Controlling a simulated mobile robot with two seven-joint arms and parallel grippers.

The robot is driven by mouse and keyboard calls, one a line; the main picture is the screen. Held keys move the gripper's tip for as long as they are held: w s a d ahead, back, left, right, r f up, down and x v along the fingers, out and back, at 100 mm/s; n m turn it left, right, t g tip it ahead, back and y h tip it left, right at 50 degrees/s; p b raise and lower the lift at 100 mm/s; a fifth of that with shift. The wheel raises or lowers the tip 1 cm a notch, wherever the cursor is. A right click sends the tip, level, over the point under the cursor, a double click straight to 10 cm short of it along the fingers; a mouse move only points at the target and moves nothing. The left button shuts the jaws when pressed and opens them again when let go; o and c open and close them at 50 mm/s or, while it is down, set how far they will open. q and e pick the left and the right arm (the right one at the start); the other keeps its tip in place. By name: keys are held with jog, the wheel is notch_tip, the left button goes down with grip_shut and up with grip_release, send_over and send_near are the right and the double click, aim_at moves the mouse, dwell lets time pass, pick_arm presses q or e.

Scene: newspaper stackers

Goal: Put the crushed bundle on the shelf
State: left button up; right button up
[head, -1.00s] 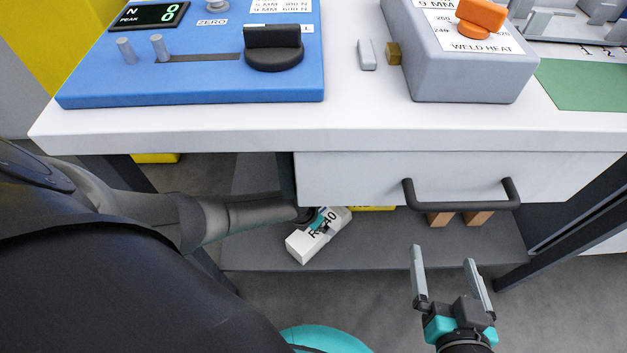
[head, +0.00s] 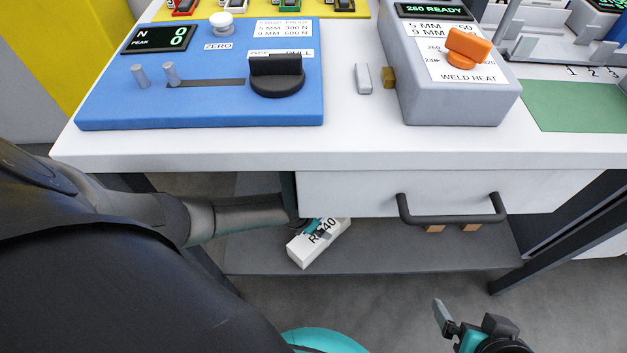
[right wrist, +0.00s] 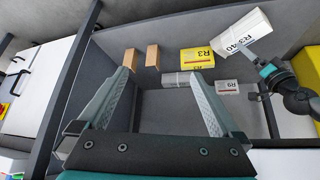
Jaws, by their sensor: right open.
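A white bundle marked R3/40 (head: 308,251) shows under the drawer in the head view, tilted, and at the upper right in the right wrist view (right wrist: 232,36). I cannot make out any crushing on it. My left gripper (head: 315,229) has a finger across its face and appears shut on it; the far finger is hidden. It also shows in the right wrist view (right wrist: 259,58). The lower grey shelf (head: 420,250) lies under the workbench. My right gripper (right wrist: 163,80) is open and empty, in front of the shelf, at the lower right of the head view (head: 463,315).
Dark table legs (head: 545,262) flank the opening.

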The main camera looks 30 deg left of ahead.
jog(key=shift+s+d+r+g+h, duration=0.15)
jog(key=shift+s+d+g, duration=0.1)
jog(key=shift+s+d, duration=0.15)
jog(key=shift+s+d+r+g+h, duration=0.1)
jog(key=shift+s+d+g+h, duration=0.05)
jog(key=shift+s+d+g, duration=0.15)
